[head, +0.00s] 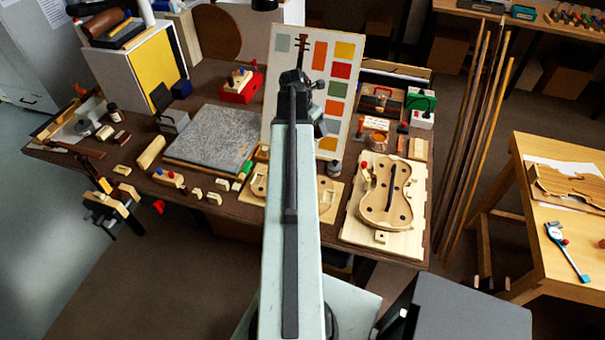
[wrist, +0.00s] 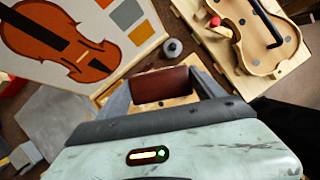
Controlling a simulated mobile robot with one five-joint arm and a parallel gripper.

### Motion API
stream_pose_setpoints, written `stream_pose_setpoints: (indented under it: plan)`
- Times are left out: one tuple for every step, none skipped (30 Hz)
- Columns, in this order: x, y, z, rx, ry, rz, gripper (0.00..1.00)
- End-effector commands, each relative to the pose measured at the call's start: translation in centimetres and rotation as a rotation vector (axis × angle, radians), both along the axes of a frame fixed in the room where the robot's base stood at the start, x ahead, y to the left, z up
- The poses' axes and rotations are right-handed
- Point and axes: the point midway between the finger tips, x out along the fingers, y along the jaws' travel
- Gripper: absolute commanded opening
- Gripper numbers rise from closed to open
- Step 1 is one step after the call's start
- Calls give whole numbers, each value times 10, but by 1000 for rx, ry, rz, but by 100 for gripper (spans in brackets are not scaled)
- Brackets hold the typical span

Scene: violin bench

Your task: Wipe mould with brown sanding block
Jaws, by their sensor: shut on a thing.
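My gripper (wrist: 163,90) is shut on a brown-red block, the sanding block (wrist: 160,84), seen between the two grey fingers in the wrist view. Pale wood (wrist: 195,66) shows behind the block; I cannot tell whether they touch. In the head view my arm hides the block and most of the gripper. A pale wooden board with a cut shape (head: 327,196) lies partly hidden under my arm. A violin-shaped wooden form with dark holes (head: 378,215) lies on a board to its right; it shows at the top right of the wrist view (wrist: 248,62). I cannot tell which piece is the mould.
A colour chart panel with a violin picture (head: 340,60) stands upright behind my arm. A grey slab (head: 212,138) and several small wooden pieces lie left. Long rods (head: 478,140) stand right of the bench, before another table (head: 530,220).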

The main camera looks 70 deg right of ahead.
Motion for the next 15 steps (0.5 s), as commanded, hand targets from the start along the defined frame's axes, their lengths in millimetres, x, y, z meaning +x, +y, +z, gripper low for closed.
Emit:
stream_pose_setpoints:
  plan:
    - [4, 2, -1, 0, 0, 4, 46]
    - [5, 4, -4, 1, 0, 2, 46]
    - [6, 8, -12, 2, -1, -9, 46]
    - [6, 12, -20, 4, -2, -22, 46]
    - [6, 17, -30, 6, -4, -44, 46]
    - [4, 26, -46, 10, -4, -80, 46]
    - [3, 33, -59, 13, -5, -112, 46]
    - [1, 41, -72, 15, -6, -149, 46]
    - [-1, 51, -89, 16, -7, -202, 46]
    - [-4, 59, -101, 18, -7, -242, 46]
    - [-6, 65, -111, 17, -7, -281, 46]
    - [-9, 74, -124, 17, -5, -330, 46]
    - [-11, 80, -132, 14, -5, -365, 46]
    - [-13, 86, -139, 14, -4, -396, 46]
    - [-15, 92, -147, 11, -4, -434, 46]
